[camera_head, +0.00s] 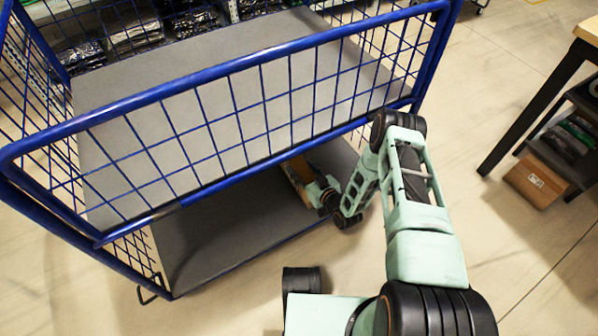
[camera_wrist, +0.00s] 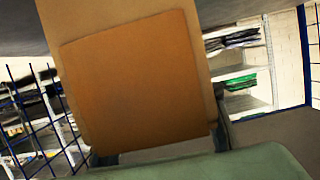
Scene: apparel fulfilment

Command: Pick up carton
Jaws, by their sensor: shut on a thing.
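The tan carton (camera_head: 297,172) is mostly hidden in the head view by the cart's upper shelf and my wrist. In the wrist view the carton (camera_wrist: 135,85) fills the middle, very close, with an orange-brown face. My gripper (camera_head: 316,187) is shut on the carton inside the cart's lower level, between the two shelves. Dark finger parts show at both sides of the carton in the wrist view. Whether the carton touches the lower shelf cannot be told.
The blue wire cart has a grey upper shelf (camera_head: 190,105) and a grey lower shelf (camera_head: 225,235). Its blue top rail (camera_head: 235,80) and mesh stand close to my arm. A table (camera_head: 590,30) with another carton (camera_head: 537,180) below is at right. Floor between is clear.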

